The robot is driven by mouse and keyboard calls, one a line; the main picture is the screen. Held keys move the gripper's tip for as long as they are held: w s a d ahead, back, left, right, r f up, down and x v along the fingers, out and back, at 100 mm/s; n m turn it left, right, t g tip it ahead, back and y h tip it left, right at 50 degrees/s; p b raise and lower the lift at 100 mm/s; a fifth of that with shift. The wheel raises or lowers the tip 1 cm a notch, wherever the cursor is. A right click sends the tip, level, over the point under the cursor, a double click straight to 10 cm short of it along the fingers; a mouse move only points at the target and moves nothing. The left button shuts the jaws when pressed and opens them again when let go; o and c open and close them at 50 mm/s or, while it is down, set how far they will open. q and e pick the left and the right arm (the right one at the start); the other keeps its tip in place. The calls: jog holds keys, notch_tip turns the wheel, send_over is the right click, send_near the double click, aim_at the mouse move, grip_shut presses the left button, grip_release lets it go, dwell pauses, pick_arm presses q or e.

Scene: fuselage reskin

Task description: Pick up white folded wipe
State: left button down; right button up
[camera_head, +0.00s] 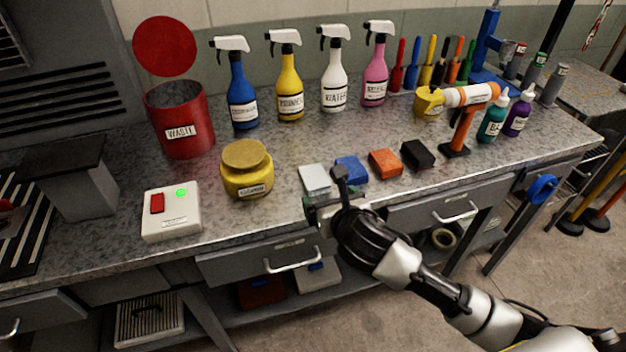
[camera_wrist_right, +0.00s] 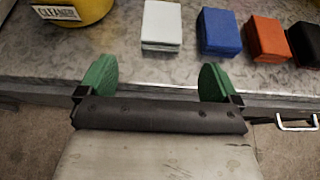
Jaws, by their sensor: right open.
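The white folded wipe (camera_head: 315,179) lies flat on the workbench near its front edge, left of a blue folded block. In the right wrist view the wipe (camera_wrist_right: 161,27) is beyond my fingertips, roughly between the lines of the two green fingers. My right gripper (camera_head: 322,207) is at the bench's front edge, just in front of the wipe and apart from it. In the right wrist view the right gripper (camera_wrist_right: 158,82) is open and empty. My left gripper is not in view.
Blue (camera_head: 352,170), orange (camera_head: 385,163) and black (camera_head: 418,155) pieces lie in a row to the right. A yellow cleaner jar (camera_head: 247,169) and a white box with a green light (camera_head: 172,210) stand to the left. Spray bottles (camera_head: 333,70) stand behind.

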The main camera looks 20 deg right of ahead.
aim_at(319, 185)
jog(key=x, duration=0.8)
jog(key=shift+w+d, duration=0.1)
jog(key=shift+w, duration=0.1)
jog(key=c, duration=1)
jog(key=shift+r, duration=0.15)
